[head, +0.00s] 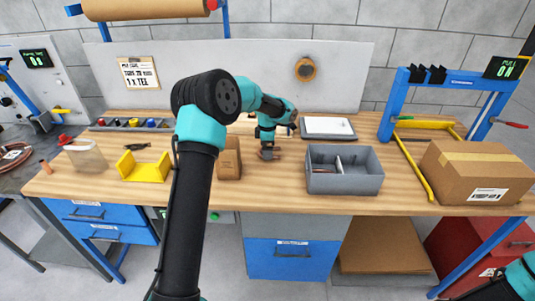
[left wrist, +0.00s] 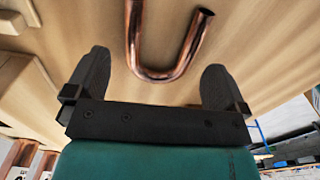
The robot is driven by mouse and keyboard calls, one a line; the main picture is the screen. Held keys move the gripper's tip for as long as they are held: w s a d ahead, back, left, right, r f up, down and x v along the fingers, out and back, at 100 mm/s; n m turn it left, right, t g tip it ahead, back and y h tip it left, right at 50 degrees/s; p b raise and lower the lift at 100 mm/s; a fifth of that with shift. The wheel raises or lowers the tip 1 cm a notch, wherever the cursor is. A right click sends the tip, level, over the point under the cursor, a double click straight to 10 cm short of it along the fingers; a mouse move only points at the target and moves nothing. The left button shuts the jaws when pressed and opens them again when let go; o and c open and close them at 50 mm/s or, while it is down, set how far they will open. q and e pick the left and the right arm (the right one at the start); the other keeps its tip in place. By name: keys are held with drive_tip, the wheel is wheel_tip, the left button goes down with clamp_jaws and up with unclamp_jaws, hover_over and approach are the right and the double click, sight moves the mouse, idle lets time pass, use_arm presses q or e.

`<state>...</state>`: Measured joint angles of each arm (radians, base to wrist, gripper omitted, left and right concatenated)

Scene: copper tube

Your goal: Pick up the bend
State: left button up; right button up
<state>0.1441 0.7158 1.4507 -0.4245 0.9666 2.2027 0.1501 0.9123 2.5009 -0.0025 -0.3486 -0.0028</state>
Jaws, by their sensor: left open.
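The bend is a shiny copper U-shaped tube (left wrist: 165,72) lying on the wooden bench top. In the left wrist view its curved end points toward my left gripper (left wrist: 153,68), between the two open dark fingers, with a gap on each side. The fingers do not appear to touch it. In the head view my left gripper (head: 267,152) points down over the middle of the bench, and the bend is mostly hidden there. My right gripper is out of view; only part of my right arm shows at the bottom right.
A brown box (head: 229,160) stands just left of my left gripper. A grey divided bin (head: 345,182) is to its right, with a white-topped tray (head: 328,129) behind. A yellow holder (head: 145,169) sits at the left and a large carton (head: 478,172) at the right.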

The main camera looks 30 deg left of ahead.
use_arm(q)
drive_tip(key=shift+f, duration=0.8)
drive_tip(key=shift+c, duration=0.3)
drive_tip(key=c, duration=0.9)
drive_tip(key=shift+o, duration=0.2)
drive_tip(key=shift+r, duration=1.7)
drive_tip(key=s+d, duration=0.2)
drive_tip(key=s, duration=0.2)
drive_tip(key=s+d+r, duration=0.1)
drive_tip(key=s+d, duration=0.2)
drive_tip(key=s, duration=0.2)
drive_tip(key=s+d, duration=0.3)
drive_tip(key=s, duration=0.1)
drive_tip(key=shift+s+d+r, duration=0.2)
drive_tip(key=shift+s+r, duration=0.1)
